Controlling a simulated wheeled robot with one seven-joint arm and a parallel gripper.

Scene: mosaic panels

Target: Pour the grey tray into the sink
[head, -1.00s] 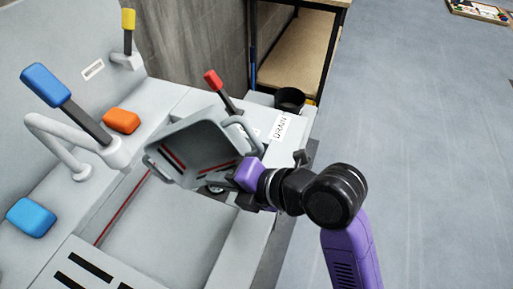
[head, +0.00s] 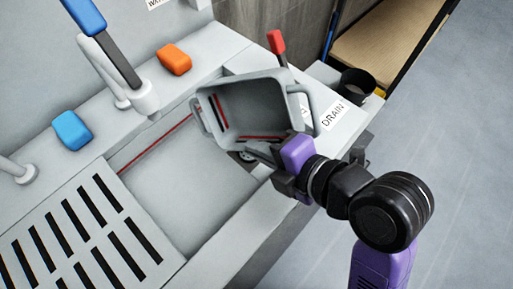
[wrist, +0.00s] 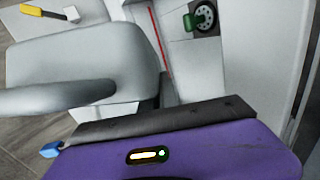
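The grey tray (head: 245,100) is tipped on its side above the right end of the sink (head: 185,175), its open side facing the head camera. Dark and red stripes show inside it; I see no loose contents. My gripper (head: 277,160) is at the tray's lower right corner and appears shut on its edge or handle; the exact grip is hidden. In the wrist view the tray's pale outside (wrist: 85,60) fills the left, above my purple gripper body. A round drain (wrist: 204,18) with a green piece beside it lies beyond.
A red-handled lever (head: 277,45) stands behind the tray, and a blue-handled one (head: 88,18) by the faucet. Orange (head: 174,60) and blue (head: 72,130) blocks sit on the ledge. A slotted rack (head: 90,235) is at lower left. A black cup (head: 357,86) stands near the DRAIN label (head: 333,115).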

